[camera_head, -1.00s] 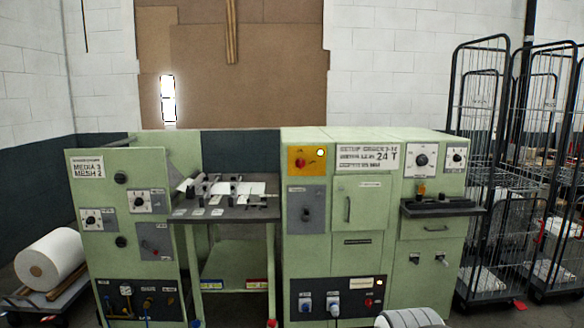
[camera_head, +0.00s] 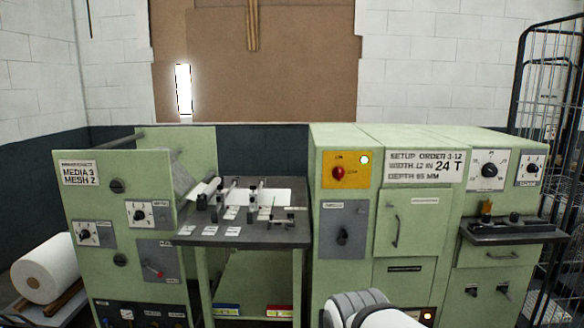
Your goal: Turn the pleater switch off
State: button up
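A green machine (camera_head: 335,140) fills the middle of the view. Its right cabinet carries a yellow panel (camera_head: 334,178) with a red knob (camera_head: 338,173) and a lit white lamp (camera_head: 364,160). Below it is a grey panel (camera_head: 331,212) with a dark switch handle (camera_head: 343,236). The small labels are too blurred to read, so I cannot tell which control is the pleater switch. A grey and white part of my arm shows at the bottom, in front of the lower cabinet. My gripper's fingers are not in view.
A work table (camera_head: 240,232) with white strips joins the left cabinet (camera_head: 75,205) to the right one. A dark shelf (camera_head: 515,231) juts out at the right. A white roll (camera_head: 45,268) lies at the lower left. A wire cage trolley (camera_head: 560,110) stands at the far right.

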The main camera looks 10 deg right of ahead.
aim_at(338, 173)
jog(key=z, duration=0.45)
jog(key=i, duration=1.25)
jog(key=z, duration=0.95)
jog(key=k, duration=0.75)
jog(key=z, duration=0.2)
jog(key=i, duration=0.85)
jog(key=u, duration=0.1)
